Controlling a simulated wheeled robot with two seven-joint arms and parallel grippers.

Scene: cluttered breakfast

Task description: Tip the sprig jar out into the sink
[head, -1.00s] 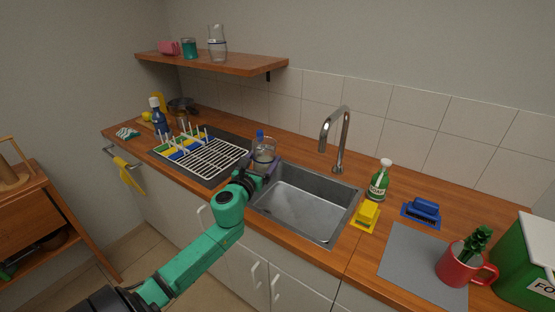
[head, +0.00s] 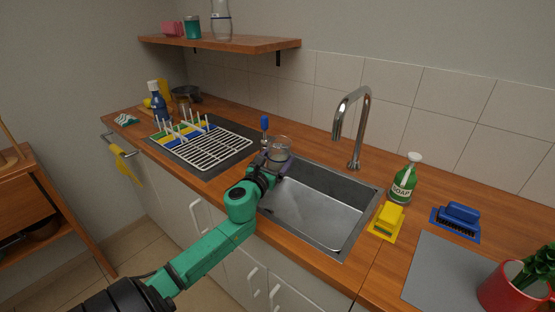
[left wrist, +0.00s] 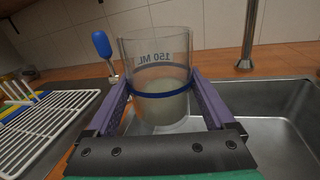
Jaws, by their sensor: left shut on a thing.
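A clear jar (head: 281,145) with a blue band and "150 ML" on it is held by my left gripper (head: 276,163) near the sink's back left corner. In the left wrist view the jar (left wrist: 160,104) stands upright between the two purple fingers of my left gripper (left wrist: 158,88), which is shut on it. Cloudy liquid fills its lower part; no sprig shows in it. The steel sink (head: 312,212) has a bare basin. A green leafy sprig (head: 538,268) stands in a red mug (head: 505,292) at the far right. My right gripper is out of view.
A tall faucet (head: 361,125) rises behind the sink. A blue-handled brush (head: 264,124) stands close behind the jar. A dish rack (head: 208,148) lies left.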

